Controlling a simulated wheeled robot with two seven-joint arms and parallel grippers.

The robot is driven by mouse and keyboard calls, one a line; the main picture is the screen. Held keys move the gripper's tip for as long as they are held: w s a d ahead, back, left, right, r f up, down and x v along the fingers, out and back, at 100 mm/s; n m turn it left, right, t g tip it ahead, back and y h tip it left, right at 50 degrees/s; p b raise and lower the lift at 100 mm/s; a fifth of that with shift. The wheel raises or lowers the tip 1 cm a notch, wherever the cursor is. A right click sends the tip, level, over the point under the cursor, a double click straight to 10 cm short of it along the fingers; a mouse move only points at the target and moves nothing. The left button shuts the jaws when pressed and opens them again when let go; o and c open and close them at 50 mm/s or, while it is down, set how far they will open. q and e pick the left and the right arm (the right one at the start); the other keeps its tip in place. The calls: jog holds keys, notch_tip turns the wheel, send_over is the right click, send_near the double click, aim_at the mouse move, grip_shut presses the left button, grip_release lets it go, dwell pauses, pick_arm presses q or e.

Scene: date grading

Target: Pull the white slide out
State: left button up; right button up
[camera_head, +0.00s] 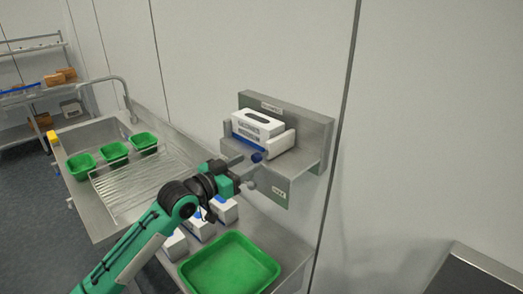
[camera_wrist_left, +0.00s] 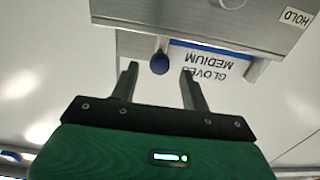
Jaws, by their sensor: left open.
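A white glove box (camera_head: 260,124) sits on a metal wall bracket (camera_head: 318,130). In the left wrist view its front (camera_wrist_left: 212,62) appears upside down and reads GLOVES MEDIUM. A dark blue round knob (camera_head: 257,157) stands out at the bracket's front; the same knob shows in the left wrist view (camera_wrist_left: 160,63). A white block (camera_head: 281,143) stands beside the box; I cannot tell which white part is the slide. My left gripper (camera_head: 245,164) is open, its fingertips apart on either side of the knob in the wrist view. Contact cannot be told. My right gripper is not in view.
A green tray (camera_head: 230,264) and several white boxes (camera_head: 201,226) stand on the counter below. A sink with a wire rack (camera_head: 140,185) and green tubs (camera_head: 114,151) is at the left. A HOLD label (camera_wrist_left: 296,17) marks the bracket.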

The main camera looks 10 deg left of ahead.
aim_at(254, 160)
pick_arm(q)
jog(key=p+x, duration=0.2)
jog(key=x, duration=0.5)
grip_shut()
